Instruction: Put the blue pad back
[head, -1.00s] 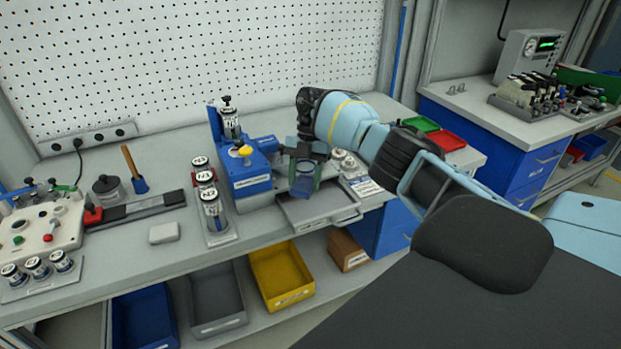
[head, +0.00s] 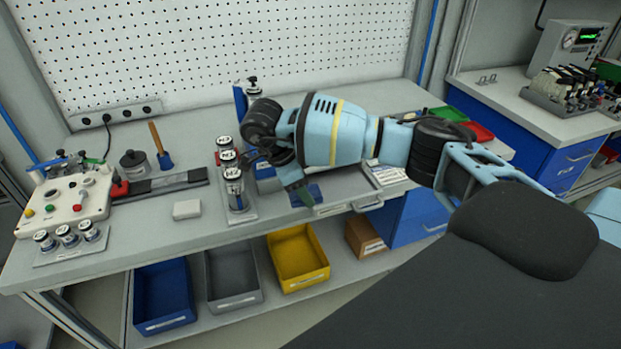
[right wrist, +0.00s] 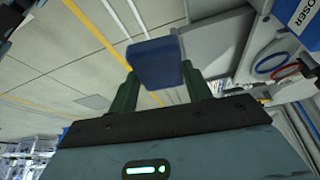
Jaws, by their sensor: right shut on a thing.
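My right gripper (head: 303,192) is over the bench, by the front of the blue press (head: 268,184), which my arm largely hides. In the right wrist view its two green fingers (right wrist: 158,92) are shut on the blue pad (right wrist: 155,62), a flat dark blue block held at the fingertips. In the head view the pad (head: 314,191) shows only partly beside a finger, above the grey pull-out tray (head: 338,208). Whether it touches the tray I cannot tell. My left gripper is not in view.
A rack of labelled canisters (head: 235,188) stands just left of the press. A small white box (head: 187,210) and a black strip (head: 180,181) lie further left. Red (head: 474,131) and green trays are at the back right. Blue, grey and yellow bins (head: 298,257) sit below.

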